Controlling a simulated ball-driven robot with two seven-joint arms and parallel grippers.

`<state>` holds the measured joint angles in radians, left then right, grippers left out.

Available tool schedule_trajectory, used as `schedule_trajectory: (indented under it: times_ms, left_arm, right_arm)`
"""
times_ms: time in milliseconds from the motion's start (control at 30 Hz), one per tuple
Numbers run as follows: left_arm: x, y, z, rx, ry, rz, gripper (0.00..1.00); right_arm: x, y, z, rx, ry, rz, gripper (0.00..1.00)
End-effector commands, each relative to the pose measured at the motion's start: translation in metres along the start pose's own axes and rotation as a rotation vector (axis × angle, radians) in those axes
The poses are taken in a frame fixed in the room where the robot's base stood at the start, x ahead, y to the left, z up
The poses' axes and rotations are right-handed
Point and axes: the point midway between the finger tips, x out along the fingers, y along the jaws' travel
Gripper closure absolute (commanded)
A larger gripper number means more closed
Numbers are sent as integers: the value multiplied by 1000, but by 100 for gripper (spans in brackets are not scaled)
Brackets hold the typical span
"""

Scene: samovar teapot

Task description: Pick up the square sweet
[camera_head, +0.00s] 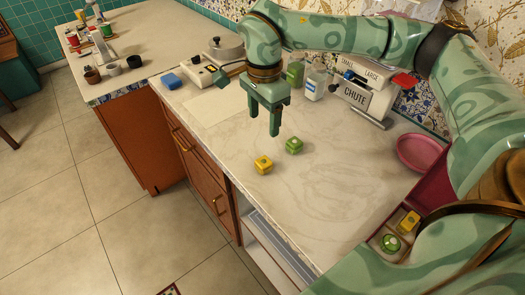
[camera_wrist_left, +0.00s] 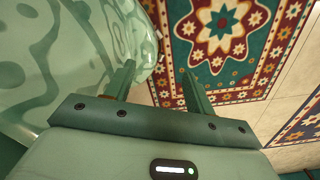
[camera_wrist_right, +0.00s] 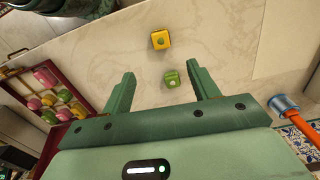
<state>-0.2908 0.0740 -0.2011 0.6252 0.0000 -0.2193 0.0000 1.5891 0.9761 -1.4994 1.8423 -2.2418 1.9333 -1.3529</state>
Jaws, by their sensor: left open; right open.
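The right wrist view also shows the yellow sweet (camera_wrist_right: 161,40) and the green sweet (camera_wrist_right: 171,78). My right gripper (camera_head: 264,122) is open and empty, pointing down above the counter, behind and left of the green sweet in the head view. My left gripper (camera_wrist_left: 158,70) is open and empty above the floor, seen only in its wrist view.
A red tray (camera_wrist_right: 76,72) holds several pink, green and yellow sweets. A pink dish (camera_head: 421,152) stands at the right. The counter around the two sweets is clear.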

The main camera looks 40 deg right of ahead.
Motion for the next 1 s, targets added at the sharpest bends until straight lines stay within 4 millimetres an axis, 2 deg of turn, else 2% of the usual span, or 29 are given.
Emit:
schedule_trajectory:
  times_ms: [33, 200, 333, 633, 900, 1000]
  left_arm:
    - [5, 0, 7, 1, -11, 1, 46]
    - [17, 0, 26, 4, -44, 3, 46]
    - [24, 0, 30, 5, -53, 4, 46]
    - [31, 0, 20, 3, -38, 3, 46]
    - [48, 5, 26, 0, -51, 12, 46]
    - [49, 5, 27, 0, -52, 12, 46]
  right_arm:
    - [14, 1, 0, 0, 0, 7, 40]
    - [59, 1, 0, 1, 0, 8, 40]
    - [86, 0, 0, 0, 0, 6, 40]
    - [109, -1, -1, 1, -1, 3, 40]
    - [152, -4, -3, 0, 0, 5, 40]
    - [155, -4, -3, 0, 0, 2, 40]
